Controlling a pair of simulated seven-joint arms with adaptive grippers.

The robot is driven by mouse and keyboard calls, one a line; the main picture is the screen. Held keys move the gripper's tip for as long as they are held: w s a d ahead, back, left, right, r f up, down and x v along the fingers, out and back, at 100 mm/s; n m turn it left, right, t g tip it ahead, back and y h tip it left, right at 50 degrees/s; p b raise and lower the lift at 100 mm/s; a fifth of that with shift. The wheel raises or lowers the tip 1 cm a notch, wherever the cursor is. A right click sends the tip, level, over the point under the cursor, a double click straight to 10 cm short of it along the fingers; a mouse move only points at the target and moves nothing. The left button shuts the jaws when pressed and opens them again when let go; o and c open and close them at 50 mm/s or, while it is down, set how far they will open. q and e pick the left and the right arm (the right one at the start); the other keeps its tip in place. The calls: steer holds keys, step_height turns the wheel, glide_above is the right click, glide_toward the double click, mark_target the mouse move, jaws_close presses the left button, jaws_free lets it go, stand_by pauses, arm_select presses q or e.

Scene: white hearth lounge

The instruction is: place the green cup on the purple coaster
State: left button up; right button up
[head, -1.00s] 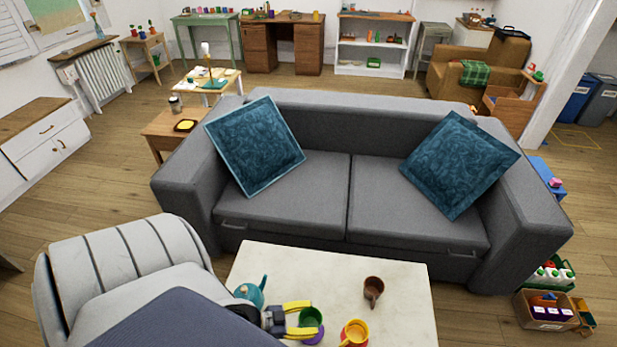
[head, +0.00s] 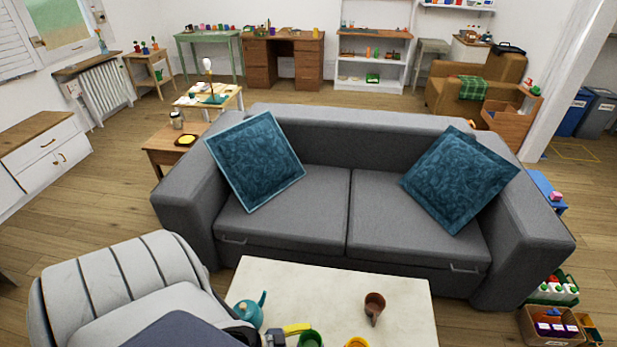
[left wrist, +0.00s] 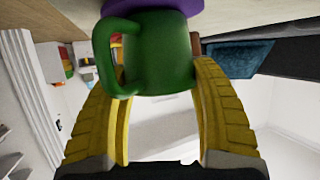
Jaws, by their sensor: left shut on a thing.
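The green cup (left wrist: 160,52) is between the yellow fingers of my left gripper (left wrist: 162,75), which is shut on it. In the left wrist view its handle is on the left, and the purple coaster (left wrist: 180,4) meets its edge at the top. I cannot tell whether cup and coaster touch or a small gap is left. In the head view the green cup (head: 310,340) is cut by the bottom edge, with one yellow finger beside it, and the coaster is out of frame. My right gripper is not in view.
A grey sofa (head: 340,210) stands behind. The table's middle is clear.

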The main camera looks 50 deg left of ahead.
arm_select(q)
steer(key=o, duration=1.3)
steer(key=v, duration=1.2)
steer(key=shift+r, duration=0.1)
